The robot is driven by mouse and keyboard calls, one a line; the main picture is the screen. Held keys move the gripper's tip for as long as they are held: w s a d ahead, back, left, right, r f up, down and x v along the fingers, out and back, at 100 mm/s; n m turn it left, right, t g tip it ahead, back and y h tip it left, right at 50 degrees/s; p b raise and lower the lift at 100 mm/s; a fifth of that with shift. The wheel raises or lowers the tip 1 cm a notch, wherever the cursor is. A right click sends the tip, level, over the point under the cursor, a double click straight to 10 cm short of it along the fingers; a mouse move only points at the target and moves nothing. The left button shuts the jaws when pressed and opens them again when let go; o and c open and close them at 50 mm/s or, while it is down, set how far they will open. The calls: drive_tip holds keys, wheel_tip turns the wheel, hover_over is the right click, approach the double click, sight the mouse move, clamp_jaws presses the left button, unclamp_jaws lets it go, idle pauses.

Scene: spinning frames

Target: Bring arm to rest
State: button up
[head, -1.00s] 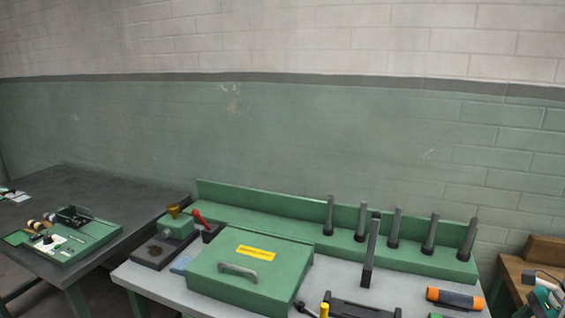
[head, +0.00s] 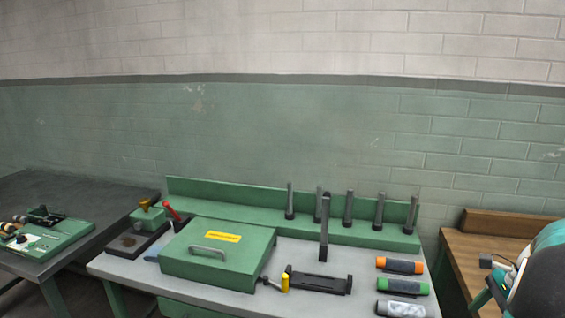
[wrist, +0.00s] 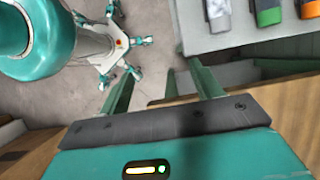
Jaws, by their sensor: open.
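My gripper (wrist: 163,78) shows in the wrist view as two spread fingers on a dark bar, with nothing between them. It is apart from the bench and points over the grey floor. My teal and dark arm shows at the right edge of the head view (head: 528,275), partly cut off. My own base and legs show at the top left of the wrist view.
A grey bench (head: 350,255) holds a green lidded box (head: 215,255), upright dark rods, a black cradle (head: 320,282) and orange (head: 400,265), green (head: 403,287) and white (head: 402,309) cylinders. Wooden furniture (head: 462,250) stands right; a dark table (head: 75,195) stands left.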

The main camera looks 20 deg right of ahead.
drive_tip(key=w+a+r+n+h, duration=0.1)
drive_tip(key=w+a+r+n, duration=0.1)
drive_tip(key=a+n, duration=0.35)
drive_tip(key=w+a+r+n+h, duration=0.1)
drive_tip(key=w+a+r+n, duration=0.15)
drive_tip(key=a, duration=0.65)
drive_tip(key=w+a+r+n+h, duration=0.1)
drive_tip(key=w+a+r+n, duration=0.15)
drive_tip(key=a, duration=0.55)
drive_tip(key=s+a+n+t, duration=0.1)
drive_tip(key=s+a+n, duration=0.1)
drive_tip(key=a+n, duration=0.2)
drive_tip(key=s+a+n+t, duration=0.1)
drive_tip(key=s+a+n, duration=0.1)
drive_tip(key=a+n, duration=0.3)
drive_tip(key=s+a+n+t+h, duration=0.1)
drive_tip(key=s+a+n, duration=0.2)
drive_tip(key=a, duration=0.6)
drive_tip(key=shift+r+n, duration=0.3)
drive_tip(key=shift+n, duration=0.55)
